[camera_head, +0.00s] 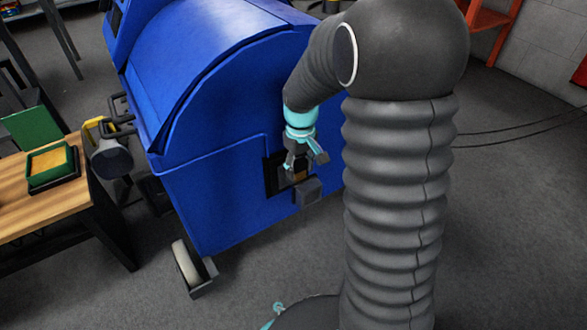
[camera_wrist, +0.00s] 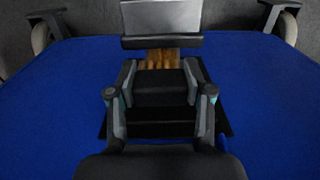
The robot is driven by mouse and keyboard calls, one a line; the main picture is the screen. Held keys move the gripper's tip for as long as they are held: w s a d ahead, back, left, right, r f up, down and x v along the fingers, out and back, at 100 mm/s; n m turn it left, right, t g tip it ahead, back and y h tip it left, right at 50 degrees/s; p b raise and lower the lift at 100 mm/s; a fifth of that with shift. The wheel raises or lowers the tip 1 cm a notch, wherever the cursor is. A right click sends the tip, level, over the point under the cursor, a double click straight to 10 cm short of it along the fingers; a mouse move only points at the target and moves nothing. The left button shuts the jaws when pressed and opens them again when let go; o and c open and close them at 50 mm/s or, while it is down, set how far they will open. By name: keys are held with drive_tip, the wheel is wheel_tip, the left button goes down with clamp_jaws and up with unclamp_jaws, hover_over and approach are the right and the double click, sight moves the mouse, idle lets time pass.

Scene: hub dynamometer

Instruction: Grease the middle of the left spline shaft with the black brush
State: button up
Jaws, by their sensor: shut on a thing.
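My gripper (camera_head: 297,165) is at the side of the blue machine (camera_head: 228,130), in front of a dark-framed recess (camera_head: 270,180). In the wrist view the fingers (camera_wrist: 160,100) are shut on a black block (camera_wrist: 160,88), which looks like the black brush. Brown-gold ribbed material (camera_wrist: 160,58) shows just beyond the block; I cannot tell whether it is bristles or part of the recess. A grey block (camera_head: 308,191) sticks out at the recess; it also shows at the top of the wrist view (camera_wrist: 160,22). I cannot make out a spline shaft in either view.
A wooden table (camera_head: 45,205) at the left carries an open green box (camera_head: 50,178) with a yellow pad. A grey cylinder (camera_head: 110,160) and black handles (camera_head: 122,108) are between table and machine. A wheel (camera_head: 186,263) stands at the machine's base. Floor is clear in front.

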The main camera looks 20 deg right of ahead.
drive_tip(key=shift+d, duration=0.15)
drive_tip(key=shift+a, duration=0.2)
idle(0.3)
drive_tip(key=shift+s+a, duration=0.1)
drive_tip(key=shift+a, duration=0.25)
drive_tip(key=shift+d, duration=0.55)
idle(0.5)
drive_tip(key=shift+a, duration=0.6)
drive_tip(key=shift+d+p, duration=0.4)
drive_tip(key=shift+d, duration=0.2)
idle(0.5)
